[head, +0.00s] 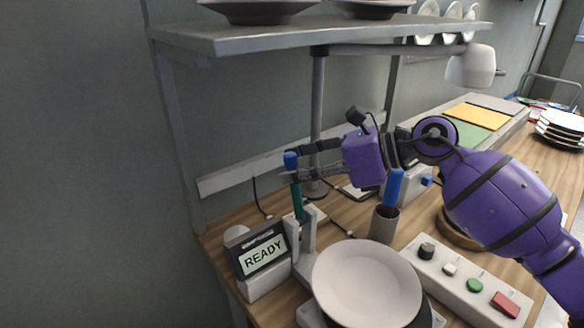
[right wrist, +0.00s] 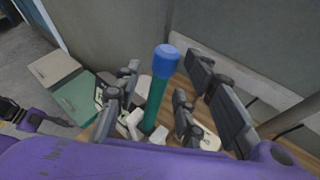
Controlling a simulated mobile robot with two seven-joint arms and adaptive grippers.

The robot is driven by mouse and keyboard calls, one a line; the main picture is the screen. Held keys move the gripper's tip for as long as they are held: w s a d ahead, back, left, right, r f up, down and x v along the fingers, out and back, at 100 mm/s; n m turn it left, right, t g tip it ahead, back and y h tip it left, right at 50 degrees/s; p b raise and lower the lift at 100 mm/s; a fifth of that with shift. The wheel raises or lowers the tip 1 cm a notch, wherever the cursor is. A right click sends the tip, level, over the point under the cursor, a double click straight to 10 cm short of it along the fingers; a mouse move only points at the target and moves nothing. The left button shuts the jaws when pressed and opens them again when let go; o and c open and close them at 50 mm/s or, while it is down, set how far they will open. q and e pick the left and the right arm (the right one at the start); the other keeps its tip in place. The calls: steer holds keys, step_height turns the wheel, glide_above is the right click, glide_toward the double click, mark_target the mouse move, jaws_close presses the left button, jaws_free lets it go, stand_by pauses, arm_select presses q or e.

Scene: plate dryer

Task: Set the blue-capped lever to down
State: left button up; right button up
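The lever (head: 296,195) is a thin teal rod with a blue cap (head: 291,160). It stands upright from a light grey base behind the READY display. It also shows in the right wrist view (right wrist: 155,98), with its blue cap (right wrist: 166,60) toward the camera. My right gripper (head: 304,161) reaches in from the right at cap height. Its fingers are open, one on each side of the rod in the right wrist view, with gaps visible. I cannot tell whether either finger touches it. My left gripper is not in view.
A READY display (head: 264,258) and a pale plate (head: 366,284) stand in front. A control box (head: 465,284) with knobs and buttons is at right. A grey cup (head: 384,224) holds a blue item (head: 393,187). A shelf (head: 300,35) hangs above my gripper.

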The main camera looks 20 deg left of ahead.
steer(key=shift+x, duration=0.85)
steer(key=shift+w, duration=0.1)
jaws_close()
